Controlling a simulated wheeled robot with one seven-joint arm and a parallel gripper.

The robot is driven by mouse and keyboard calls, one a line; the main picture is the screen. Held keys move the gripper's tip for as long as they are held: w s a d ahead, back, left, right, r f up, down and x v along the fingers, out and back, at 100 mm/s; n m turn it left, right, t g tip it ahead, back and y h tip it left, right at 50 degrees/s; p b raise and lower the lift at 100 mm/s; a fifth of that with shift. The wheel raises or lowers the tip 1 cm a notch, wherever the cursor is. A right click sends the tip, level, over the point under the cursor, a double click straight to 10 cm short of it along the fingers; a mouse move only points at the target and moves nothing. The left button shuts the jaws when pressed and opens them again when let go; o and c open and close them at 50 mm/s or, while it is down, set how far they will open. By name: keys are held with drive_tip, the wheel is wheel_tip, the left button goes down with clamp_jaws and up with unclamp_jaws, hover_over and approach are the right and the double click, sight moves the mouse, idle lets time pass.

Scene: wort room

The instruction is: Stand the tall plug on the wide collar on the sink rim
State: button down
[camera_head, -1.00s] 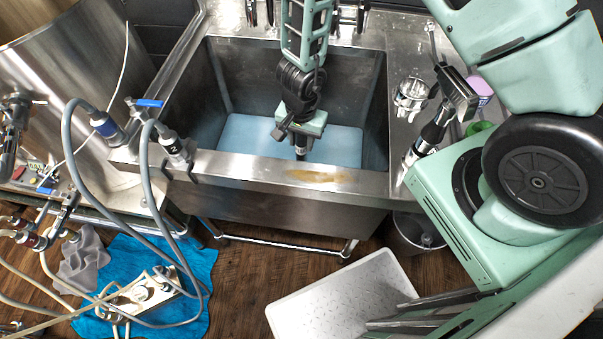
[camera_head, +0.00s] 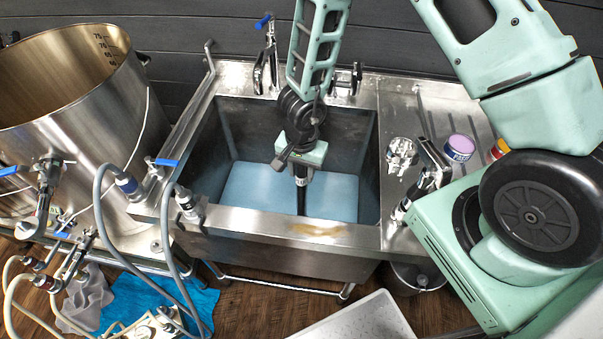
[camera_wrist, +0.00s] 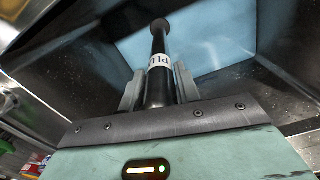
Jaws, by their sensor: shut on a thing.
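My gripper (camera_head: 301,168) is over the sink basin, shut on a tall black plug (camera_head: 301,201) that hangs down from it. In the wrist view the plug (camera_wrist: 160,92) is a long dark rod between the two jaws (camera_wrist: 158,88), with a rounded far end and a white label reading "PLU". I see nothing touching its free end. The wide collar cannot be singled out with certainty. A dark fitting with a pale band (camera_head: 188,204) is on the front left sink rim, beside a grey hose. A chrome fitting (camera_head: 401,154) stands right of the basin.
The steel sink (camera_head: 250,220) has a blue basin floor. Left are a large steel vat (camera_head: 95,125) and looping hoses. Right of the basin, a metal and black tool (camera_head: 428,170) and a purple-topped tub (camera_head: 459,148) crowd the drainboard. The front rim's middle is bare except for a brown stain.

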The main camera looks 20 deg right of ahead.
wheel_tip(320, 180, up, 7)
drive_tip(key=p, duration=0.2)
drive_tip(key=shift+r+p, duration=0.2)
drive_tip(key=shift+p, duration=0.1)
wheel_tip(320, 180, up, 27)
drive_tip(key=p, duration=1.6)
drive_tip(key=shift+p, duration=0.4)
